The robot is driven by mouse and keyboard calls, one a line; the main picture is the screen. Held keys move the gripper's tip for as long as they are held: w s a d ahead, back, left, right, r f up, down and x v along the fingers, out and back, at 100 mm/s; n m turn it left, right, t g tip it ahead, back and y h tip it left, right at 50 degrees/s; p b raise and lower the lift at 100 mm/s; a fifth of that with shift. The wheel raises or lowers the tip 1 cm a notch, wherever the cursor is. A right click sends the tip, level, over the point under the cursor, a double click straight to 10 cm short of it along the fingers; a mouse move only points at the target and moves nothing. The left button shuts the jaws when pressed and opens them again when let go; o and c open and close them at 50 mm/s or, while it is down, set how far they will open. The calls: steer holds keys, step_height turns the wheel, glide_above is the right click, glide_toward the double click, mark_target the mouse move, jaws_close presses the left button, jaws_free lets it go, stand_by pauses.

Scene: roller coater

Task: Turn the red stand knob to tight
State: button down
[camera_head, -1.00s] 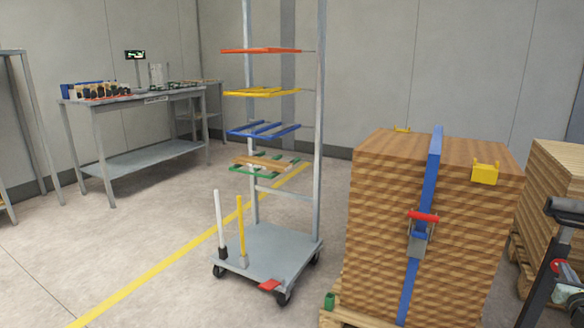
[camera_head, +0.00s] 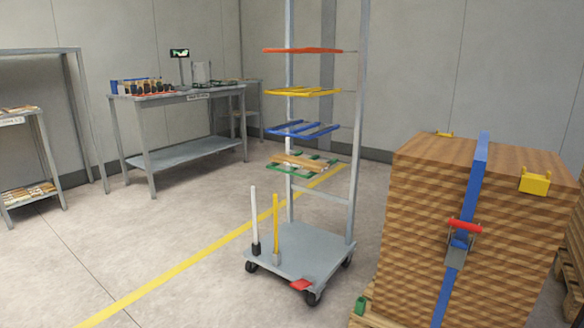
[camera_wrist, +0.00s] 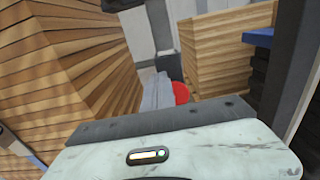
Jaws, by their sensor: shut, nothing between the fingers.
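I cannot make out a red stand knob for sure in the head view. A screen on a thin stand (camera_head: 180,55) rises at the back of the grey workbench (camera_head: 185,93), far off at the left. No red knob shows on it at this size. In the wrist view my gripper (camera_wrist: 156,88) is shut, with its grey fingers together and nothing between them. A round red thing (camera_wrist: 181,93) shows just right of the fingers, partly hidden; I cannot tell what it is. My gripper is out of the head view.
A wheeled rack (camera_head: 300,252) with coloured shelves stands mid-room, with a red pedal (camera_head: 301,285) at its base. A strapped wood stack (camera_head: 420,215) with a red-handled buckle (camera_head: 462,240) stands at the right. A low shelf (camera_head: 28,160) is at far left. The left floor is clear.

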steer(key=shift+s+d+r, duration=0.1)
steer(key=shift+s+d, duration=0.1)
steer(key=shift+d, duration=0.1)
steer(key=shift+s+d, duration=0.65)
steer(key=shift+d, duration=0.25)
steer(key=shift+s, duration=0.1)
stand_by(0.4)
steer(key=v, duration=0.6)
steer(key=shift+d+r+p, duration=0.15)
steer(key=shift+r+p, duration=0.1)
steer(key=shift+p, duration=0.1)
